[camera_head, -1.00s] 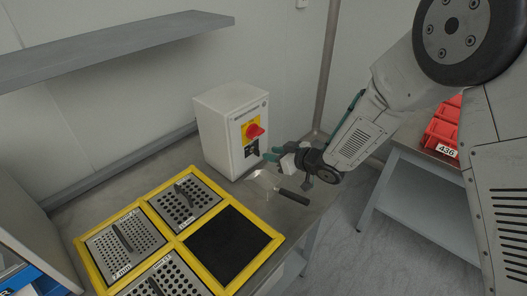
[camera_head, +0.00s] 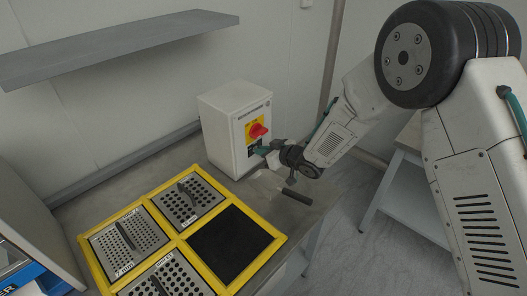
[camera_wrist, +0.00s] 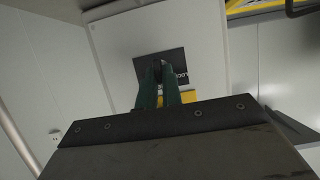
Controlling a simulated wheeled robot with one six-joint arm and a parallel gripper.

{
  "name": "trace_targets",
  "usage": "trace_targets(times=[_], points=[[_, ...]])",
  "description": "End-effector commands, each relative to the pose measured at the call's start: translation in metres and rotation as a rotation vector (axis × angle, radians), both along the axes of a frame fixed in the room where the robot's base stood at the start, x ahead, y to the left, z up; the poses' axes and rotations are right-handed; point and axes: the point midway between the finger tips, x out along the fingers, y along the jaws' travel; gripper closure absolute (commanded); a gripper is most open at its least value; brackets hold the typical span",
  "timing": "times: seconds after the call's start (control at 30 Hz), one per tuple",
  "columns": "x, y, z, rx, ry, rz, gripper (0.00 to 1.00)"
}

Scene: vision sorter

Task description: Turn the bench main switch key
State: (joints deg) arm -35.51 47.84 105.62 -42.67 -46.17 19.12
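The bench main switch is a white box (camera_head: 222,128) on the bench, with a red rotary knob (camera_head: 258,130) on a yellow plate. Below the knob is a small dark key plate (camera_head: 254,148); it also shows in the wrist view (camera_wrist: 175,56). My gripper (camera_head: 262,150) is at this plate, coming from the right. In the wrist view its green fingers (camera_wrist: 158,68) are close together, their tips at the plate. A small dark piece, seemingly the key, shows between the tips; the fingers hide most of it.
A yellow-framed tray (camera_head: 167,223) with perforated inserts and one black bay lies on the bench in front of the box. A grey shelf (camera_head: 120,48) hangs above on the wall.

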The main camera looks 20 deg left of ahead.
Motion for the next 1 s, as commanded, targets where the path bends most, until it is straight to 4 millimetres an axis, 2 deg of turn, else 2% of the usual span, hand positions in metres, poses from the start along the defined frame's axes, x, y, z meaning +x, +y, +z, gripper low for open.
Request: trace_targets(times=[0.27, 0.47, 1.0], points=[[-0.0009, 0.0001, -0.0001, -0.007, -0.017, 0.001, 1.0], [-0.0025, 0.001, -0.0001, -0.038, -0.092, 0.001, 1.0], [-0.009, 0.0033, -0.0032, -0.22, -0.527, 0.002, 1.0]])
